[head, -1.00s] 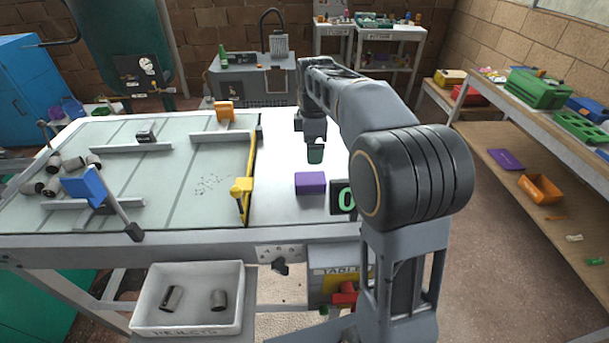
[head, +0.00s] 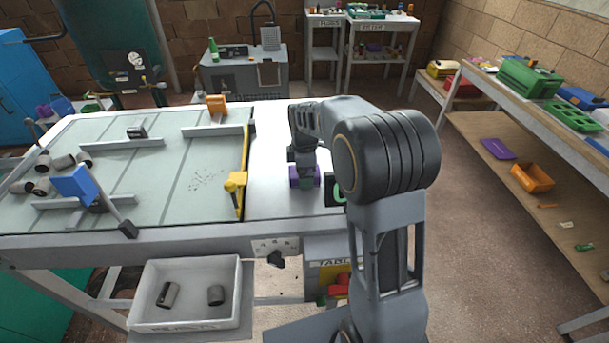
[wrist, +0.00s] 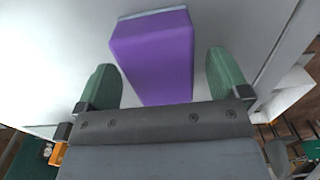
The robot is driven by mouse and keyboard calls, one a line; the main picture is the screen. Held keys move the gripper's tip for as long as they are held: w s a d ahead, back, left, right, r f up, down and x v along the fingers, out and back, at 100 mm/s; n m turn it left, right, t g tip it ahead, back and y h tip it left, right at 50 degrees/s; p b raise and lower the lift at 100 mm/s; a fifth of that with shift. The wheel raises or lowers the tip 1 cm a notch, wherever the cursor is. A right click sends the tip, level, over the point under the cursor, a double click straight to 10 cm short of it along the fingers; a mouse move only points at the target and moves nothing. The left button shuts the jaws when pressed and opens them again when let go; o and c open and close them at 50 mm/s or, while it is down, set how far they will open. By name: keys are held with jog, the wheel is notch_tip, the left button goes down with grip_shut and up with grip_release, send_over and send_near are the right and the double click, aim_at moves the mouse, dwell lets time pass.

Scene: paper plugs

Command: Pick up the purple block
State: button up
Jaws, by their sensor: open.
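The purple block (wrist: 152,55) lies on the white right part of the table (head: 270,194). In the wrist view it shows large, between the two green fingertips of my gripper (wrist: 165,85). The fingers stand apart on either side of it, with a gap visible on both sides. In the head view my gripper (head: 305,177) hangs down over the purple block (head: 294,173), hiding most of it; a purple edge shows on each side. My gripper is open. Whether the fingers touch the table cannot be told.
A dark display with a green digit (head: 334,195) stands close to the right of the block. A yellow bar with a lever (head: 236,181) runs to the left. A white bin (head: 190,311) with grey cylinders sits below the table's front edge.

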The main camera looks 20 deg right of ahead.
jog(key=shift+f, duration=0.5)
jog(key=shift+c, duration=0.2)
jog(key=c, duration=1)
jog(key=shift+r, duration=0.15)
jog(key=shift+r, duration=0.6)
jog(key=s+a+r, duration=0.2)
jog(key=s+r, duration=0.2)
jog(key=s+a+r+b, duration=0.1)
jog(key=s+a+r, duration=0.2)
jog(key=s, duration=0.1)
jog(key=s+a+r, duration=0.2)
jog(key=s+r, duration=0.2)
jog(key=shift+a+r+b, duration=0.15)
jog(key=shift+r+b, duration=0.15)
